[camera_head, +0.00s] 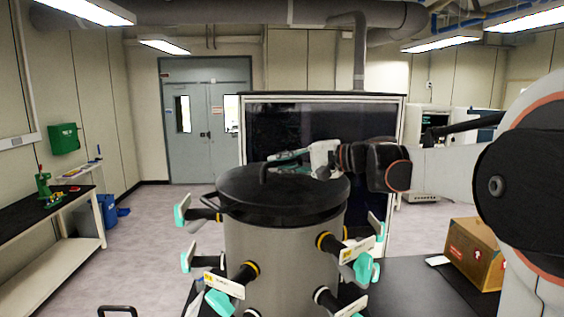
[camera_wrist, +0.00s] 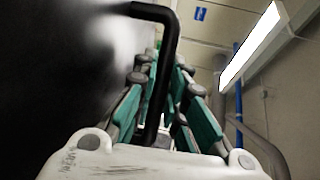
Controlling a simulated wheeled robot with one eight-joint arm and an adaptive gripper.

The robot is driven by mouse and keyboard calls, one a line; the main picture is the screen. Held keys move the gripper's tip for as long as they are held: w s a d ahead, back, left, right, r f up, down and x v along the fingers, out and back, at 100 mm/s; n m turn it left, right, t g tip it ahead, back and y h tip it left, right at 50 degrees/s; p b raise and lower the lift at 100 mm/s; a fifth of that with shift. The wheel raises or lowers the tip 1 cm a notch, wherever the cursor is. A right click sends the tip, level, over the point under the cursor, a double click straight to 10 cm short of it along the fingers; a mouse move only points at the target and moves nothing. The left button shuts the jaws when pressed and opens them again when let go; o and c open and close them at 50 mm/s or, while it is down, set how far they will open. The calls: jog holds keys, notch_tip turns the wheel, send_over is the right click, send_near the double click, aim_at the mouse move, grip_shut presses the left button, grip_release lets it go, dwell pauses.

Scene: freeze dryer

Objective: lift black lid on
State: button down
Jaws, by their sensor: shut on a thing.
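The round black lid (camera_head: 300,208) sits level on top of the grey cylindrical freeze dryer chamber (camera_head: 285,255). I cannot tell whether there is a small gap under its rim. Its bent black handle (camera_head: 264,174) stands up from the lid. My gripper (camera_head: 285,160) comes in from the right above the lid and is shut on the handle. In the wrist view, the handle (camera_wrist: 168,40) passes between the green-padded fingers of my gripper (camera_wrist: 164,75). The dark lid surface (camera_wrist: 55,70) fills the left of that view.
Several valves with teal handles (camera_head: 365,270) stick out around the chamber. A dark glass-fronted panel (camera_head: 320,130) stands behind it. A cardboard box (camera_head: 475,255) sits on the black table at right. A workbench (camera_head: 55,210) is at left, with open floor between.

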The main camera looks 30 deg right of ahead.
aim_at(327, 184)
jog(key=shift+f+b, duration=0.75)
jog(key=shift+f, duration=0.45)
jog(key=c, duration=1.6)
grip_release()
jog(key=shift+s, duration=0.15)
jog(key=shift+o, duration=0.2)
jog(key=shift+f, duration=0.1)
jog(key=v, duration=1.2)
